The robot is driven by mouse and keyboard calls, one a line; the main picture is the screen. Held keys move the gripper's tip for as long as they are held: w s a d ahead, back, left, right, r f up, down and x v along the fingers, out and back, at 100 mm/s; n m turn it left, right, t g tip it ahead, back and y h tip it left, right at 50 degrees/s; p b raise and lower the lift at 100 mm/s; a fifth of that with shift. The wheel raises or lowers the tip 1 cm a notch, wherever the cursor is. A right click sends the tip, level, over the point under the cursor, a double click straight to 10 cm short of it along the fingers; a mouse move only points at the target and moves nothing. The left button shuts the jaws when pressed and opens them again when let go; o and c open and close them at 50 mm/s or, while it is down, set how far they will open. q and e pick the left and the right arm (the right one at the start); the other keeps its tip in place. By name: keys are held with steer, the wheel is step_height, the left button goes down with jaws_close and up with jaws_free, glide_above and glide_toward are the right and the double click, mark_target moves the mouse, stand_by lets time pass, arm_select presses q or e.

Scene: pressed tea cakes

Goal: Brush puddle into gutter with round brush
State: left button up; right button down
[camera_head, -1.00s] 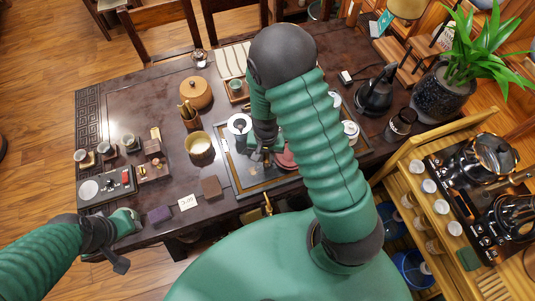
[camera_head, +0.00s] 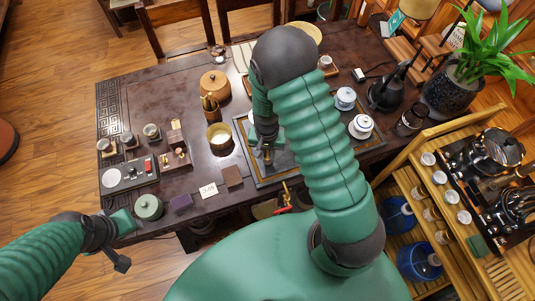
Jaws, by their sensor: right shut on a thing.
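The tea tray (camera_head: 250,171) is a dark framed board on the table, largely hidden behind my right arm. My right gripper (camera_head: 268,153) points down over the left part of this tray. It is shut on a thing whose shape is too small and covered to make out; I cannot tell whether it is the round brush. No puddle or gutter can be made out. My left gripper (camera_head: 117,236) hangs at the table's front left edge, beside a round green lidded jar (camera_head: 148,207) and apart from it. Its jaws are not clear.
White lidded cups (camera_head: 361,126) stand on the right of the tray. A dark kettle (camera_head: 386,94) and a potted plant (camera_head: 455,93) are farther right. A brass-coloured bowl (camera_head: 220,137) and a round wooden box (camera_head: 214,84) stand left of the tray.

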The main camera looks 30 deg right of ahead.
steer(key=shift+a+r+p, duration=0.15)
steer(key=shift+r+p, duration=0.15)
steer(key=shift+r, duration=0.4)
steer(key=shift+a+r+p, duration=0.1)
steer(key=shift+r+p, duration=0.25)
steer(key=shift+r, duration=0.05)
steer(key=r+p, duration=0.1)
steer(key=d+r+p, duration=0.1)
steer(key=r+p, duration=0.1)
steer(key=shift+r, duration=0.25)
steer(key=shift+a+r+p, duration=0.15)
steer(key=shift+r+p, duration=0.15)
steer(key=shift+r, duration=0.05)
steer(key=shift+a, duration=0.25)
steer(key=shift+d+f, duration=0.1)
steer(key=shift+d, duration=0.15)
